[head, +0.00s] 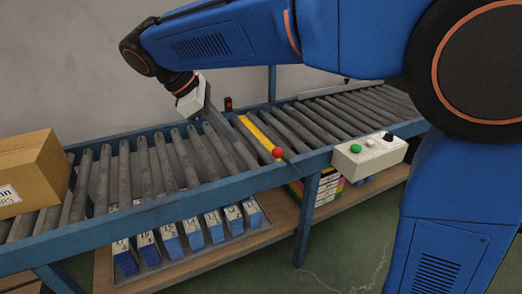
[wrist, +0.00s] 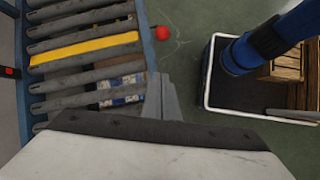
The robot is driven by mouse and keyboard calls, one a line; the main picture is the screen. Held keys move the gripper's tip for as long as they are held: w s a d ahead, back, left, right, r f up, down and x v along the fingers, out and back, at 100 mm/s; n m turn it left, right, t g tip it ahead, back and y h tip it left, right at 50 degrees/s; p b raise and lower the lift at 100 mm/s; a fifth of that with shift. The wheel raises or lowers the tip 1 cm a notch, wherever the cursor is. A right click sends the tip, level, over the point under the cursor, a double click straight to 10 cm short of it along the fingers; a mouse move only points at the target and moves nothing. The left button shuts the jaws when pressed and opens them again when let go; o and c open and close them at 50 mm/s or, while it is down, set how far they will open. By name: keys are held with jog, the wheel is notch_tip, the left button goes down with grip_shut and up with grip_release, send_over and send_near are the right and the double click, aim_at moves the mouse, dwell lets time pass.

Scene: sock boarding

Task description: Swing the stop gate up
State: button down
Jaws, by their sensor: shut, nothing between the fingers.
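The stop gate shows as a yellow bar (head: 253,131) lying low across the conveyor, among the rollers. A red ball knob (head: 277,152) sits at its near end, by the blue side rail. In the wrist view the yellow bar (wrist: 85,50) is at upper left and the red knob (wrist: 162,33) is just beyond the rail. My gripper (head: 252,162) is shut and empty, its grey fingers slanting down over the rollers left of the bar. The fingers (wrist: 160,85) show below the knob in the wrist view, apart from it.
A cardboard box (head: 32,172) rests on the rollers at left. A control box (head: 368,157) with a green button is on the front rail at right. A small red light (head: 228,103) is at the far rail. Blue packets (head: 195,233) lie on the lower shelf.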

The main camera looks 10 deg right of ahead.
jog(key=shift+a, duration=0.4)
jog(key=w+d+f, duration=0.1)
jog(key=d+f, duration=0.6)
jog(key=d, duration=0.2)
dwell(0.4)
jog(key=shift+w+d, duration=0.1)
jog(key=shift+r, duration=0.1)
